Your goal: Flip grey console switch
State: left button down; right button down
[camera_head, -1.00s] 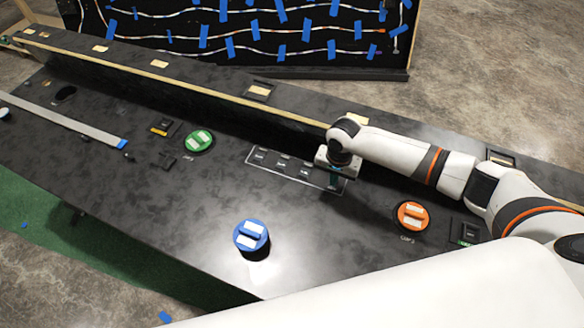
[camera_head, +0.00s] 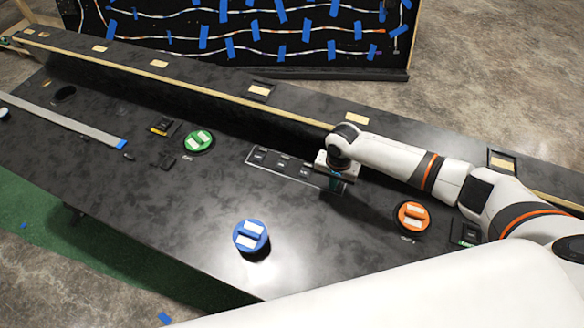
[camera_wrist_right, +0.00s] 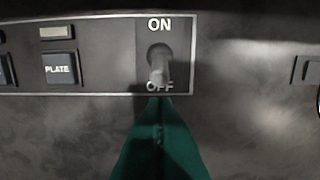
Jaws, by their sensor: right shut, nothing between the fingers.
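The grey console switch (camera_wrist_right: 158,66) is a small toggle on a framed panel, seen in the right wrist view. It stands between the labels ON above and OFF below, and its lever tip leans toward OFF. My right gripper (camera_wrist_right: 158,100) is shut and empty, its green fingers just below the OFF label. I cannot tell whether the fingertips touch the lever. In the head view my right gripper (camera_head: 336,188) is at the right end of the console panel (camera_head: 262,168) and hides the switch there. My left gripper is out of view.
A PLATE button (camera_wrist_right: 60,68) sits left of the switch. On the black table are a green knob (camera_head: 199,140), a blue knob (camera_head: 250,236) and an orange knob (camera_head: 413,216). A raised ledge (camera_head: 200,88) runs behind the panel. The table's middle is mostly clear.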

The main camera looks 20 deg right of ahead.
jog(key=shift+w+d, duration=0.1)
jog(key=shift+w, duration=0.05)
jog(key=shift+w+d, duration=0.3)
jog(key=shift+w, duration=0.1)
jog(key=shift+w+d+b, duration=0.15)
jog(key=shift+w+b, duration=0.05)
jog(key=shift+b, duration=0.1)
jog(key=shift+w+d, duration=0.25)
jog(key=shift+w, duration=0.05)
jog(key=shift+r, duration=0.15)
notch_tip(320, 180, up, 7)
jog(key=p, duration=0.8)
jog(key=shift+s+a+p, duration=0.3)
jog(key=shift+s+p, duration=0.05)
jog(key=shift+s, duration=0.05)
